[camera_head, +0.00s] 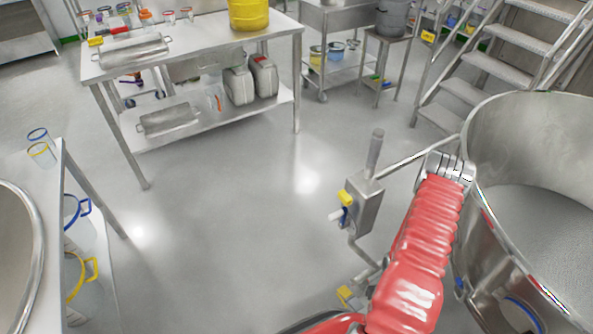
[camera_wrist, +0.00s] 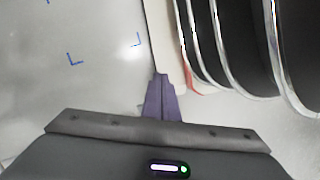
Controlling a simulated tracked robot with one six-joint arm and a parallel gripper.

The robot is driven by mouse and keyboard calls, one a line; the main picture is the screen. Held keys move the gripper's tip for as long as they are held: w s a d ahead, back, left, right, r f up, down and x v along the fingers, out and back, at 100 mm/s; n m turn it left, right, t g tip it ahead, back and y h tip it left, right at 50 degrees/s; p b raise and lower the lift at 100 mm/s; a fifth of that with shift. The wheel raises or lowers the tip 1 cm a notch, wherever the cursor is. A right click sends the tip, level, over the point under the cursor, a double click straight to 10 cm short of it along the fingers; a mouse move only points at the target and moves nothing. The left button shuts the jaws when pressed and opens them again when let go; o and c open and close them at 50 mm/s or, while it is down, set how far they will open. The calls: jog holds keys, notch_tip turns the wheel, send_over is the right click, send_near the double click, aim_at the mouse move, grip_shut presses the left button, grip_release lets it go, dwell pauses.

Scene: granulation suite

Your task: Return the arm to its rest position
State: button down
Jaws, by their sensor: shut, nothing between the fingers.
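My gripper (camera_wrist: 161,80) shows in the wrist view at the lower middle. Its two purple fingers are together with nothing between them. My arm in its red ribbed sleeve (camera_head: 425,245) rises through the lower right of the head view, beside a large steel vessel (camera_head: 480,225). My gripper cannot be made out in the head view.
In the wrist view, dark curved shapes with bright rims (camera_wrist: 222,45) lie close right of the fingers; a pale surface with blue corner marks (camera_wrist: 75,60) lies left. A steel table (camera_head: 200,55) stands back left, stairs (camera_head: 490,70) back right. The middle floor (camera_head: 230,220) is clear.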

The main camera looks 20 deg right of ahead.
jog(key=w+a+r+h, duration=0.15)
jog(key=w+r, duration=0.25)
jog(key=r, duration=0.8)
jog(key=w+a+r+m, duration=0.15)
jog(key=w+r, duration=0.25)
jog(key=r, duration=0.7)
jog(key=w+a+r, duration=0.2)
jog(key=w+r, duration=0.2)
jog(key=r, duration=0.8)
jog(key=a+r+n+t, duration=0.2)
jog(key=a+r+t, duration=0.2)
jog(key=a+r, duration=0.7)
jog(key=s+a+r+n+t, duration=0.1)
jog(key=a+r+n+t, duration=0.2)
jog(key=a+r, duration=0.9)
notch_tip(320, 180, up, 8)
jog(key=shift+s+f+t+h, duration=0.15)
jog(key=shift+t+h, duration=0.2)
jog(key=shift+t, duration=0.35)
